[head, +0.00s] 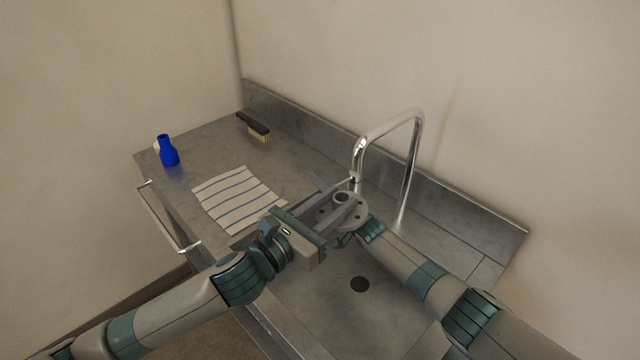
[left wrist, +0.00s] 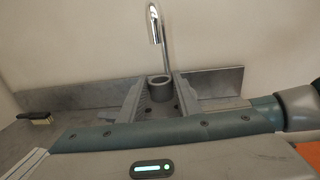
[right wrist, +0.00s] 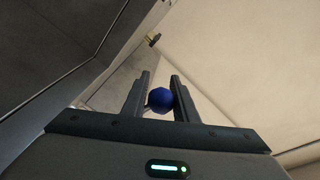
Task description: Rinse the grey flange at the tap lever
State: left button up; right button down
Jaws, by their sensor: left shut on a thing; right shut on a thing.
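The grey flange (head: 352,217) is a round plate with bolt holes and a raised hub; the hub shows in the left wrist view (left wrist: 160,87). My left gripper (head: 332,212) is shut on it and holds it above the sink, close below the spout end of the chrome tap (head: 413,150). My right gripper (right wrist: 158,84) is shut on a blue ball knob (right wrist: 160,98), apparently the end of the tap lever (head: 343,182). In the head view the flange and left gripper hide the knob and most of the right gripper. No water stream is visible.
The steel sink (head: 325,300) with a dark drain lies below the arms. On the counter to the left are a striped cloth (head: 238,198), a blue bottle (head: 168,152) and a brush (head: 254,128). A metal rail (head: 165,218) runs along the front edge. Walls stand behind.

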jog(key=c, duration=1.5)
grip_release()
jog(key=shift+w+r, duration=0.1)
jog(key=shift+r, duration=0.25)
pick_arm(q)
jog(key=shift+s+r, duration=0.1)
pick_arm(e)
jog(key=shift+o, duration=0.2)
jog(key=shift+d+f, duration=0.1)
jog(key=shift+d, duration=0.05)
jog(key=shift+f, duration=0.15)
jog(key=shift+s, duration=0.25)
jog(key=v, duration=1.1)
jog(key=shift+s+d, duration=0.25)
jog(key=shift+s, duration=0.05)
